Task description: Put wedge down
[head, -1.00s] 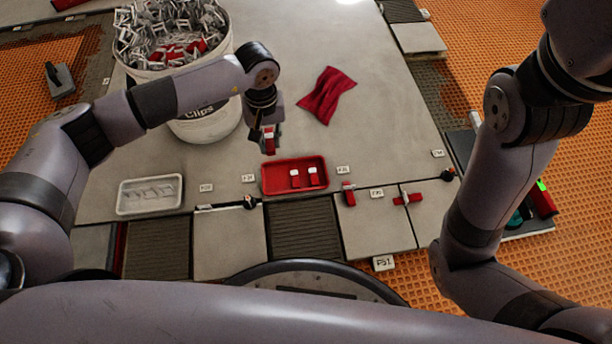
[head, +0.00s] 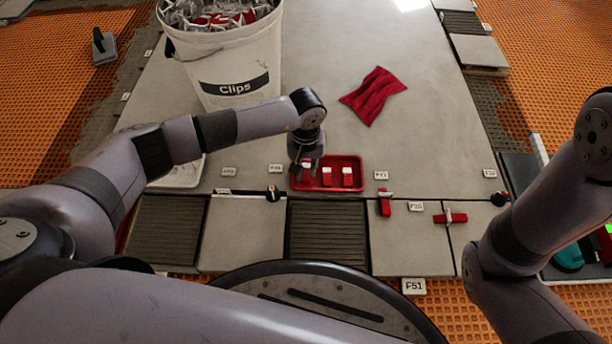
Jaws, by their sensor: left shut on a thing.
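My left gripper (head: 306,166) points down over the left end of the red tray (head: 338,161). It is shut on a red wedge (head: 307,178) with a pale top, partly hidden by the fingers. The held wedge is at the tray's left side; I cannot tell whether it touches the tray floor. Two similar red wedges (head: 327,177) (head: 347,177) stand in the tray to its right, apart from each other. My right arm shows at the right, but its gripper is out of view.
A white bucket of clips (head: 232,75) stands behind my left arm. A pale tray (head: 182,178) is partly hidden by that arm. A red cloth (head: 374,95) lies on the large tile. Red wedges sit at the tile joints (head: 385,203) (head: 450,218).

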